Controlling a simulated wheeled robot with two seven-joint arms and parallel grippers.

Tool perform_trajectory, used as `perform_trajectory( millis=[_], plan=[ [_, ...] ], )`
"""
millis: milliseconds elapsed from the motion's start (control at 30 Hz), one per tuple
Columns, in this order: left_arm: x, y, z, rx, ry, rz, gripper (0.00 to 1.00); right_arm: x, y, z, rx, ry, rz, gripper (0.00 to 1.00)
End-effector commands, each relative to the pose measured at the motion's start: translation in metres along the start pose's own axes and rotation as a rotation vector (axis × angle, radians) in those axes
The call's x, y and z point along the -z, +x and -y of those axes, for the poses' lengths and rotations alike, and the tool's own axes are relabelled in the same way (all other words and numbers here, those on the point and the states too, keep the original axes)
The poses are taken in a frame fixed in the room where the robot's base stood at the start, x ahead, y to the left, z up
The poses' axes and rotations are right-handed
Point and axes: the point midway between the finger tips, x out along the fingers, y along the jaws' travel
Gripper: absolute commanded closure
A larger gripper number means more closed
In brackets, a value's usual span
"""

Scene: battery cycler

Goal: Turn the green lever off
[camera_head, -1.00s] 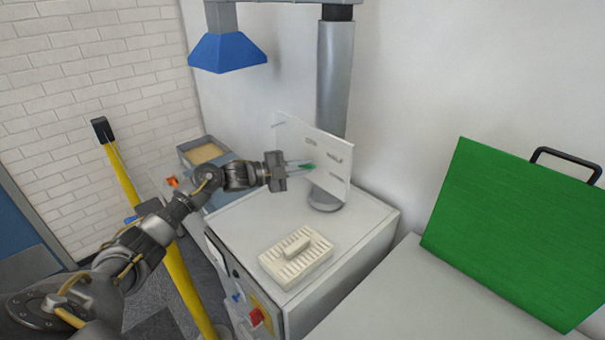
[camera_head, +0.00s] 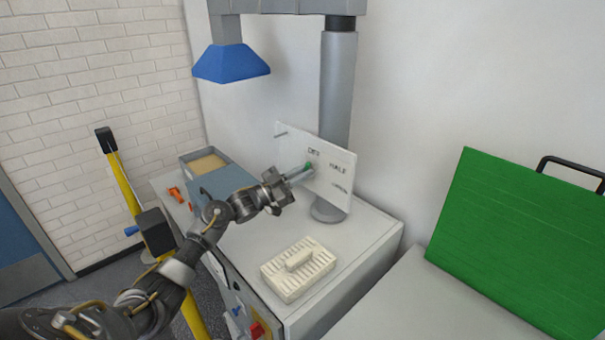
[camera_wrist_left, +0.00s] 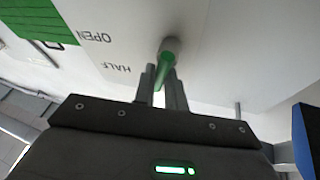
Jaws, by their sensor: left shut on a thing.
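The green lever (camera_head: 308,167) sits on a white upright panel (camera_head: 338,190) marked with labels that read OFF, HALF and OPEN. In the left wrist view, the lever (camera_wrist_left: 163,72) comes out from a round grey hub (camera_wrist_left: 172,46). My left gripper (camera_head: 301,174) reaches in from the left side of the panel. Its two narrow fingers (camera_wrist_left: 160,88) are shut on the lever, one on each side. In the left wrist view, the OPEN and HALF labels show left of the hub, turned over. My right gripper is in no view.
The panel stands by a grey post (camera_head: 338,90) on a white cabinet. A cream slotted block (camera_head: 290,280) lies on the cabinet top below my arm. A blue hood (camera_head: 231,63) hangs above. A green board (camera_head: 520,235) stands at the right.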

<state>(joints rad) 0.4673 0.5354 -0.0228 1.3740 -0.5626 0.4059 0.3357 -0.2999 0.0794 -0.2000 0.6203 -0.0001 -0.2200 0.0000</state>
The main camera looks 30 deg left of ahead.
Motion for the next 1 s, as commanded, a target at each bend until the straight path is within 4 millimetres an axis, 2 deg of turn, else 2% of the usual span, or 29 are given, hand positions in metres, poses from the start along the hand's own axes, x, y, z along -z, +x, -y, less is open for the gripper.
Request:
perform_trajectory(
  millis=[400,1000],
  plan=[
    [-0.001,-0.001,0.0033,0.088,-0.212,-0.044,1.0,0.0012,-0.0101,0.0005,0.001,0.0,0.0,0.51],
    [-0.0013,-0.0015,0.0046,0.107,-0.257,-0.055,1.0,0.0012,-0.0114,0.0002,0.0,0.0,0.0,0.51]
  ],
)
